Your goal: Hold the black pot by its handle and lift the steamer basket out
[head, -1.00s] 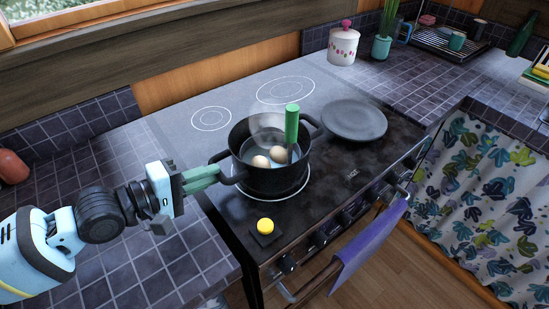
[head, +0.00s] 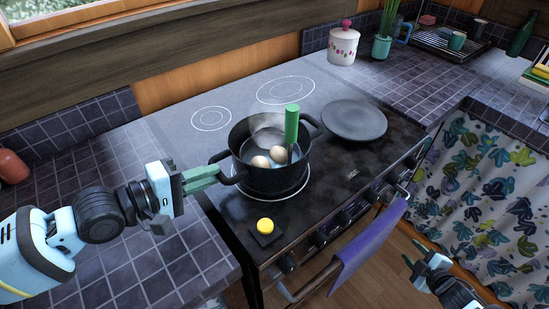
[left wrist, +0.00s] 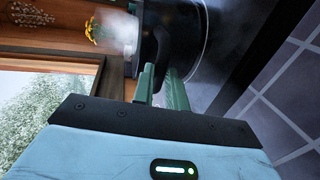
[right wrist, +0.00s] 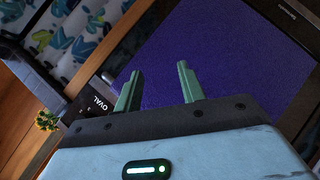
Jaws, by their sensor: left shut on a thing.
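The black pot (head: 268,178) stands on the cooktop's front left burner, steam rising from it. The steamer basket's green handle (head: 291,125) sticks up inside the pot; the basket's body is mostly hidden by the pot wall. Two eggs (head: 261,162) lie inside. My left gripper (head: 217,174) is shut on the pot's left handle; the left wrist view shows its green fingers (left wrist: 160,80) against the dark pot. My right gripper (head: 413,255) is low at the lower right, in front of the stove, well apart from the pot. Its fingers (right wrist: 157,82) are spread and empty in the right wrist view.
A round dark lid (head: 354,120) lies right of the pot. A yellow button (head: 265,225) sits on the cooktop's front left. A purple towel (head: 368,243) hangs on the oven rail. A white canister (head: 343,47) stands behind. The left counter is mostly clear.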

